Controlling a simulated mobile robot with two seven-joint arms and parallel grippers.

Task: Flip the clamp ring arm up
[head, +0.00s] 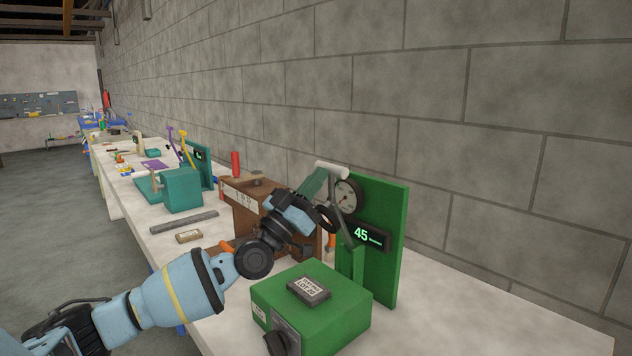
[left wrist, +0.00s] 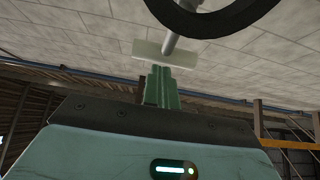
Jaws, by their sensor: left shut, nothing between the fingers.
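The clamp ring arm appears to be the grey lever (head: 338,207) with a pale crossbar handle (head: 331,170), standing steeply in front of the green panel (head: 385,220). In the left wrist view the crossbar (left wrist: 150,50) lies just past my fingertips, with a dark ring (left wrist: 215,20) above it. My left gripper (head: 322,175) has its green fingers shut and empty, pointing up at the crossbar. Its fingers (left wrist: 161,82) also show in the left wrist view. I cannot tell whether they touch the crossbar. The lever's foot is partly hidden. My right gripper is not in view.
A green box (head: 318,310) with a dark label block (head: 309,290) and a knob stands in front of the panel. The panel carries a dial (head: 346,196) and a display (head: 368,236) reading 45. A brown wooden fixture (head: 240,205) stands behind my gripper. A block wall runs behind the bench.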

